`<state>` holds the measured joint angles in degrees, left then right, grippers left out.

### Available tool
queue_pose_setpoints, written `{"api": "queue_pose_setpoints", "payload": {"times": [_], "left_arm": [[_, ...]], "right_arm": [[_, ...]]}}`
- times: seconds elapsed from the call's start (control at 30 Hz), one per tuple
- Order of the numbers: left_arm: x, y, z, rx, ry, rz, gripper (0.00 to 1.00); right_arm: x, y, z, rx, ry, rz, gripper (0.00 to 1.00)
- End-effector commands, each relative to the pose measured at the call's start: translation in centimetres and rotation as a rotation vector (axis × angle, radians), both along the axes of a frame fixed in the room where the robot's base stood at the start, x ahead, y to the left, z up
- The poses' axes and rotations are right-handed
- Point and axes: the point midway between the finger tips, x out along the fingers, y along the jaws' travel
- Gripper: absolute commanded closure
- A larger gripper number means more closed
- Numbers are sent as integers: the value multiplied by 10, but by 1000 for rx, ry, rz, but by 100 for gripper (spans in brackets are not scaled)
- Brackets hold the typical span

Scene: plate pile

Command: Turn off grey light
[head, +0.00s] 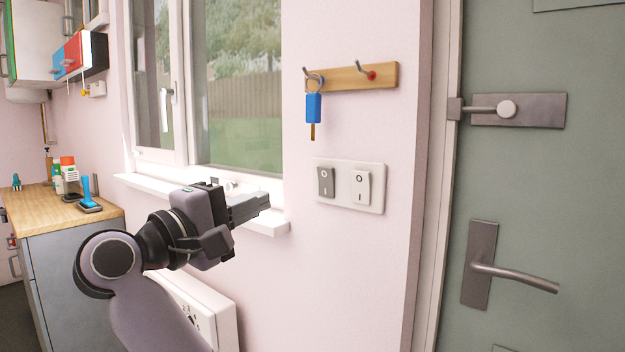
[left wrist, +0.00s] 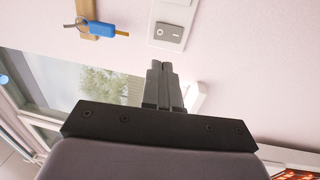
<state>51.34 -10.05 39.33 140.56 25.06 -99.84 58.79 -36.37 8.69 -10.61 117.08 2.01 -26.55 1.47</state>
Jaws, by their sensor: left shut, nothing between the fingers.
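The grey light switch (head: 325,182) is the left rocker on a white wall plate (head: 376,201). A white switch (head: 361,187) sits to its right on the same plate. Each rocker carries an O above and an I below. In the left wrist view the grey switch (left wrist: 170,33) lies just beyond the fingertips. My left gripper (head: 266,197) is shut and empty, left of the switch plate and a little below the grey switch, apart from it. The closed fingers also show in the left wrist view (left wrist: 159,66). My right gripper is not in view.
A wooden hook rail (head: 345,79) with a blue key (head: 313,107) hangs above the plate. A window sill (head: 150,187) runs behind my left gripper. A green door (head: 550,190) with a handle (head: 515,278) is at the right. A counter (head: 60,212) stands at the far left.

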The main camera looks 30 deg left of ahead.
Motion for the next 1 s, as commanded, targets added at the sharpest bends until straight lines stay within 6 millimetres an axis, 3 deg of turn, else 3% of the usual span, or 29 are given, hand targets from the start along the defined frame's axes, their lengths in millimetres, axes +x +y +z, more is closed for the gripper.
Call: {"api": "queue_pose_setpoints", "payload": {"times": [0.6,0.8,1.0], "left_arm": [[103,-9,13,1,2,-4,100],[125,-10,16,0,0,-1,100],[133,-11,17,1,0,0,100]], "right_arm": [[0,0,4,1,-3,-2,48],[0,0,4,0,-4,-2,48],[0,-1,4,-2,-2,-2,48]]}}
